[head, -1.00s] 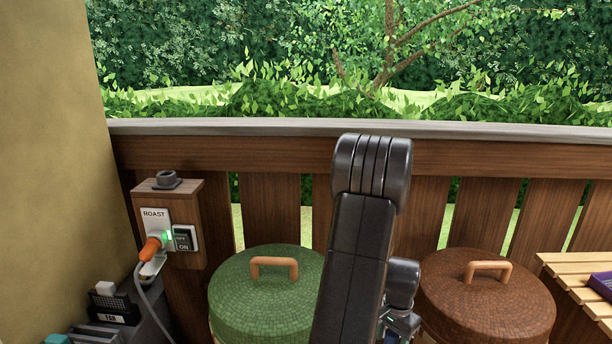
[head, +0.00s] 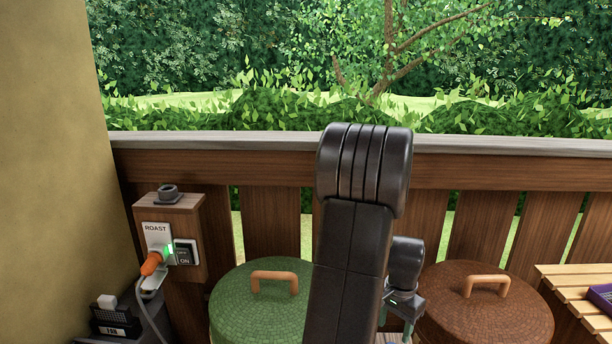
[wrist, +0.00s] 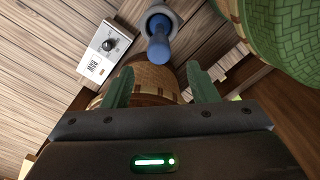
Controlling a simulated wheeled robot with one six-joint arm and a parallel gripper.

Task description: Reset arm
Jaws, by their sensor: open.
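My arm stands upright in the middle of the head view, its dark links in front of the fence. My gripper shows in the wrist view (wrist: 160,88), with two green fingers spread apart and nothing between them. Beyond the fingers is a brown tiled round body (wrist: 152,78), apart from them as far as I can tell.
A green tiled lid (head: 240,310) and a brown tiled lid (head: 485,310) flank my arm. A ROAST switch box (head: 185,235) with an orange plug (head: 151,263) is at left. A slatted table (head: 570,290) stands right. A blue-handled thing (wrist: 159,42) and a white knob panel (wrist: 108,46) show in the wrist view.

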